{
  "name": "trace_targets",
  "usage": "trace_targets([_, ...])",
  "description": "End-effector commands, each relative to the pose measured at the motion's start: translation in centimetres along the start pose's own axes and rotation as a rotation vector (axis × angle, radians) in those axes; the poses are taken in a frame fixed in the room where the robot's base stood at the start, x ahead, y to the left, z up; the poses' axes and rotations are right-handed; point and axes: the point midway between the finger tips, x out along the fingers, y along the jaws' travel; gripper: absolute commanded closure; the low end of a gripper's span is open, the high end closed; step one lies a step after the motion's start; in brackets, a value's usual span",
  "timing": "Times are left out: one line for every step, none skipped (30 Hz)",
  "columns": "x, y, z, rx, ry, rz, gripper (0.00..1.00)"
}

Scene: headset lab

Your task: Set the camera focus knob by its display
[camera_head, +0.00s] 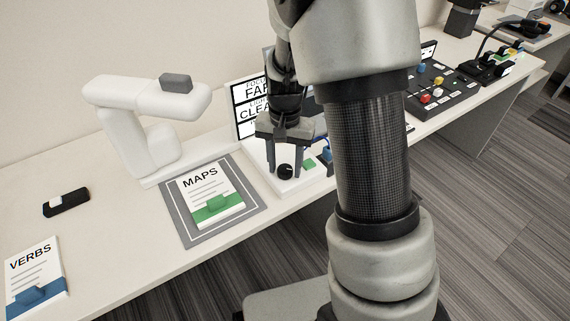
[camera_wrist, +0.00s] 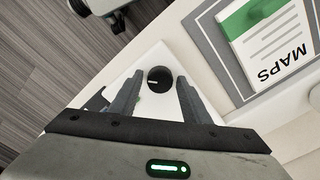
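The black focus knob (camera_head: 285,171) sits on a white box (camera_head: 303,184) at the front edge of the desk. In the wrist view the knob (camera_wrist: 159,79) shows a white pointer line. My gripper (camera_head: 287,160) is open, with its two fingers (camera_wrist: 155,98) on either side of the knob and apart from it. The display (camera_head: 250,105) stands behind the box. I can read "FOCUS", "FAR", "LIGHT" and "CLEAR" in part; my gripper and arm hide the rest.
A green block (camera_head: 309,164) is right of the knob. A MAPS booklet (camera_head: 205,187) lies on a grey mat (camera_head: 180,216) to the left, under a white camera arm (camera_head: 137,120). A black panel with coloured knobs (camera_head: 440,92) is further right. A VERBS booklet (camera_head: 36,275) lies far left.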

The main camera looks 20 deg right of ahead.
Motion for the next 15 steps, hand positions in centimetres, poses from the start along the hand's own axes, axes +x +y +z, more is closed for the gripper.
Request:
trace_targets([-0.01,0.0,0.0,0.0,0.0,0.0,0.67])
trace_targets([-0.02,0.0,0.0,0.0,0.0,0.0,0.72])
trace_targets([-0.02,0.01,0.0,0.0,0.0,0.0,0.78])
trace_targets([-0.02,0.01,0.0,0.0,0.0,0.0,0.83])
trace_targets([-0.02,0.01,0.0,0.0,0.0,0.0,0.89])
trace_targets([-0.02,0.01,0.0,0.0,0.0,0.0,0.91])
trace_targets([-0.03,0.01,0.0,0.0,0.0,0.0,0.91])
trace_targets([-0.03,0.01,0.0,-0.001,0.0,0.0,0.91])
trace_targets([-0.03,0.01,-0.01,-0.003,0.0,0.0,0.91])
trace_targets([-0.04,0.01,-0.01,-0.005,0.0,0.0,0.91])
trace_targets([-0.04,0.01,-0.01,-0.008,0.0,0.0,0.91])
trace_targets([-0.05,0.02,-0.01,-0.015,0.0,0.0,0.91])
trace_targets([-0.05,0.02,-0.01,-0.022,0.0,0.0,0.91])
trace_targets([-0.06,0.02,-0.01,-0.03,0.0,0.0,0.91])
trace_targets([-0.06,0.04,-0.02,-0.042,0.0,0.0,0.91])
